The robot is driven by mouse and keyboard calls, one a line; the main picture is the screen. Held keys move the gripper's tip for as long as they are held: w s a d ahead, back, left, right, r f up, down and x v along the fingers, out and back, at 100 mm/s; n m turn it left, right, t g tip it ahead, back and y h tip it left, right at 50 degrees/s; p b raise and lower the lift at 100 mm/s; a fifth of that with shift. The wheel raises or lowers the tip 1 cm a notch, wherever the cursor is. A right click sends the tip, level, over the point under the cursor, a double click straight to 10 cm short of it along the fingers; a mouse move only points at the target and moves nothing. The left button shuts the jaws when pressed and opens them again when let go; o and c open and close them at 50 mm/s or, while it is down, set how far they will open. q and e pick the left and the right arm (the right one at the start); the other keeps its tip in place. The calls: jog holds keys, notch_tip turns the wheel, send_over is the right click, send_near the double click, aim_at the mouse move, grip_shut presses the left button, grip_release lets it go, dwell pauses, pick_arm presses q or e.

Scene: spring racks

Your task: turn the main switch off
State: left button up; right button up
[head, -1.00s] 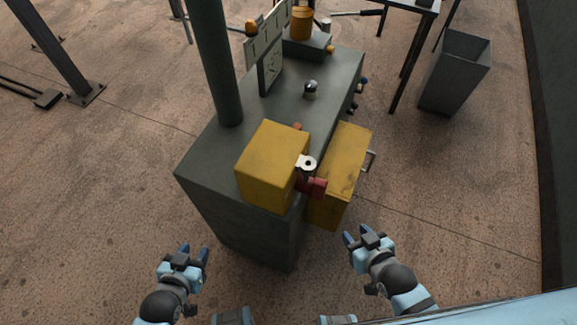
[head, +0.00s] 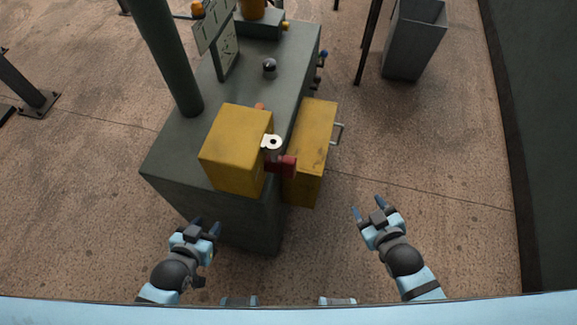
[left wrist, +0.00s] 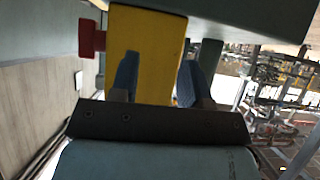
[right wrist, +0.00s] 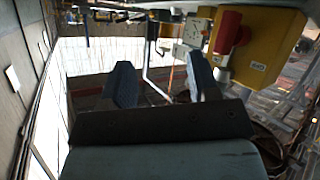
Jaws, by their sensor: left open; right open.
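The red switch handle (head: 282,166) sticks out from the side of a yellow box (head: 236,150) on the near end of the grey-green cabinet. A white ring-shaped tag (head: 272,142) sits just above it. The red handle also shows in the right wrist view (right wrist: 228,32) and at the left in the left wrist view (left wrist: 91,38). My left gripper (head: 207,226) is open and empty, in front of the cabinet's near face. My right gripper (head: 368,209) is open and empty, right of and nearer than the red handle. Neither gripper touches the handle.
A second yellow box (head: 315,150) with a metal handle is on the cabinet's right side. A green post (head: 168,60) rises from the cabinet top (head: 268,95). A grey bin (head: 413,45) stands at the back right.

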jog(key=w+a+n+t+y+b, duration=0.25)
jog(key=w+n+y+b, duration=0.2)
jog(key=w+n, duration=0.55)
jog(key=n+g+y+b, duration=0.9)
jog(key=n+g+y, duration=0.15)
jog(key=n, duration=2.45)
send_near(290, 166)
jog(key=d+f+h, duration=0.1)
jog(key=d+f, duration=0.1)
jog(key=d, duration=0.1)
jog(key=shift+m, duration=0.3)
jog(key=p+x, duration=0.1)
jog(key=x, duration=1.1)
jog(key=shift+w+a+r+p, duration=0.15)
jog(key=shift+w+p, duration=0.1)
jog(key=shift+p, duration=0.15)
pick_arm(q)
notch_tip(290, 166, down, 12)
jog(key=d, duration=0.1)
jog(key=shift+w, duration=0.4)
pick_arm(e)
jog(key=shift+w+a, duration=0.1)
jog(key=shift+a, duration=0.25)
pick_arm(q)
jog(key=shift+w, duration=0.1)
pick_arm(e)
grip_shut()
